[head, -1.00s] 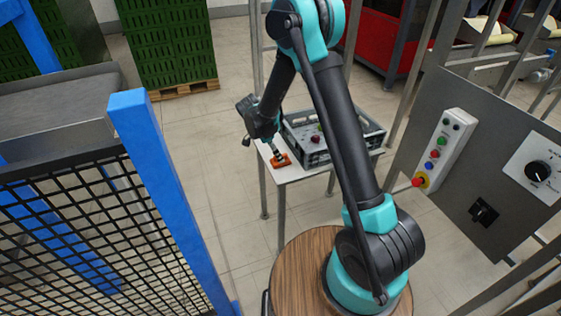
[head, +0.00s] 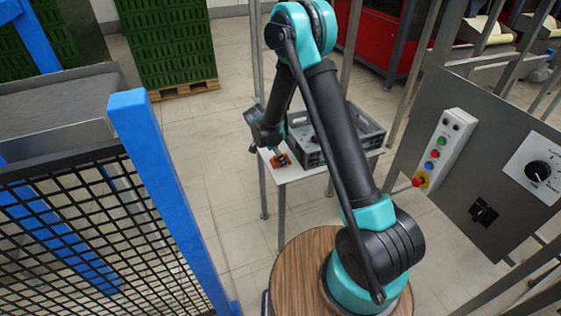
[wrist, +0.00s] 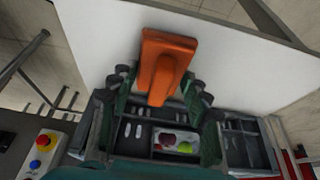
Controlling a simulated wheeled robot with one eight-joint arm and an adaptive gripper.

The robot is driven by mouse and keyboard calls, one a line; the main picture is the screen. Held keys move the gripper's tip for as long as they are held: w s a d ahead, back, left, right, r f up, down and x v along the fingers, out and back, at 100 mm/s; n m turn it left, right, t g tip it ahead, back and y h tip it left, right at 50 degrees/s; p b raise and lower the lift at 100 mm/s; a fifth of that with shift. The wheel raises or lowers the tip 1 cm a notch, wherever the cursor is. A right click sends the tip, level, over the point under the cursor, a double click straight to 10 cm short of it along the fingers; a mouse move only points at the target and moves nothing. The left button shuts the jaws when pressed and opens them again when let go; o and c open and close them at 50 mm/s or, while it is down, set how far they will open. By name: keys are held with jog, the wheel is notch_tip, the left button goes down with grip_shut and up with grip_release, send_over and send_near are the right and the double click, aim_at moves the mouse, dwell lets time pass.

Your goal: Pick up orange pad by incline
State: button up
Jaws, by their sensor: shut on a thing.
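The orange pad (wrist: 165,62) is a flat orange piece with a raised ridge. In the wrist view it sits between the fingertips of my gripper (wrist: 160,88), which is shut on it. In the head view the orange pad (head: 281,160) shows at my gripper (head: 279,155), over the front left part of the small white table (head: 298,174). I cannot tell whether the pad still touches the table top. The fingers partly cover it in the head view.
A grey crate (head: 368,137) stands on the same table right behind my gripper, with a few small items inside. A blue post (head: 155,175) and mesh fence stand at left. A control panel (head: 480,170) stands at right. Green crates (head: 170,40) are stacked behind.

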jog(key=shift+c, duration=0.9)
jog(key=shift+r, duration=0.1)
notch_tip(320, 180, up, 20)
